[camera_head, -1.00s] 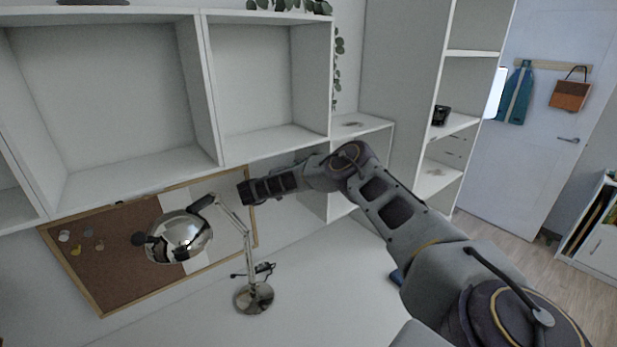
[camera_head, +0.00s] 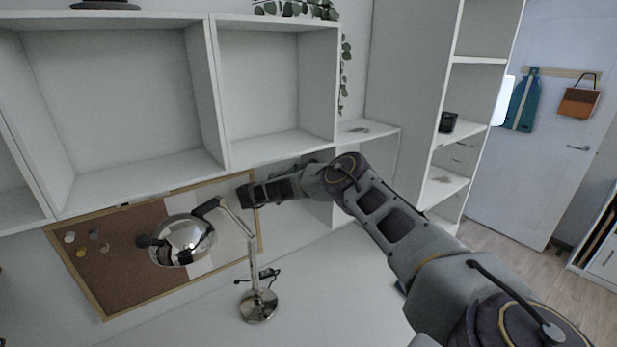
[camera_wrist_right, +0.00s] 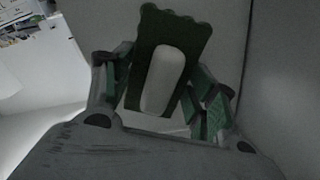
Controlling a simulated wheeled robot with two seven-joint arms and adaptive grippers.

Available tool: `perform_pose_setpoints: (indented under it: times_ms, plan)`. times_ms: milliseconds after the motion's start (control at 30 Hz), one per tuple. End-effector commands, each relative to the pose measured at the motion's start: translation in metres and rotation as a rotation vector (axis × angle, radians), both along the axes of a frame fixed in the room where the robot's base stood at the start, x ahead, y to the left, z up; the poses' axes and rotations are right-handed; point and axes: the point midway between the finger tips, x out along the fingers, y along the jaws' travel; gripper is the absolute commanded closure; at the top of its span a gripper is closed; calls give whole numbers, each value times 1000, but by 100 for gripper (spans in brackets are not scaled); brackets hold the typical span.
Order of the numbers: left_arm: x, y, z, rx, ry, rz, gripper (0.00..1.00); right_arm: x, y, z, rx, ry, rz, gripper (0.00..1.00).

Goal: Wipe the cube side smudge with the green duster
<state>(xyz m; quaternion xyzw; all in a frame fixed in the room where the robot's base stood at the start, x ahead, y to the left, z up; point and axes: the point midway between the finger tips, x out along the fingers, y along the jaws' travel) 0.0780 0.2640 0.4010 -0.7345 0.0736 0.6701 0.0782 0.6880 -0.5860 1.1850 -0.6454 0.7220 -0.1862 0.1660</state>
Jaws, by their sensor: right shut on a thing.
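My right gripper (camera_wrist_right: 163,92) is shut on the green duster (camera_wrist_right: 148,38), a flat green piece with a scalloped edge and a white handle (camera_wrist_right: 163,80) that shows between the two fingers. In the head view my right arm reaches in from the lower right, and its dark far end (camera_head: 248,194) is below the shelf cubes, by the lamp; the duster cannot be made out there. A brownish smudge (camera_head: 357,129) lies on the small shelf right of the cubes. Another smudge (camera_head: 441,180) is on a lower shelf of the tall unit. No smudge is clear on a cube's side wall. My left gripper is out of view.
A chrome desk lamp (camera_head: 182,240) stands on the white desk (camera_head: 330,290) close to my arm's end. A cork board (camera_head: 115,265) is behind it. The white shelf cubes (camera_head: 118,183) hang above. A black cup (camera_head: 447,122) stands on the tall unit.

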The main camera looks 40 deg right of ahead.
Motion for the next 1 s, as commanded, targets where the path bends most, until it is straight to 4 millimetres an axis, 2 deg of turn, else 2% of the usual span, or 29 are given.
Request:
perform_pose_setpoints:
  times_ms: [700,1000]
  plan:
    - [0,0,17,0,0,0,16,5,43,1,0,1,0,66]
    - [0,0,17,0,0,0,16,5,48,0,0,0,-1,66]
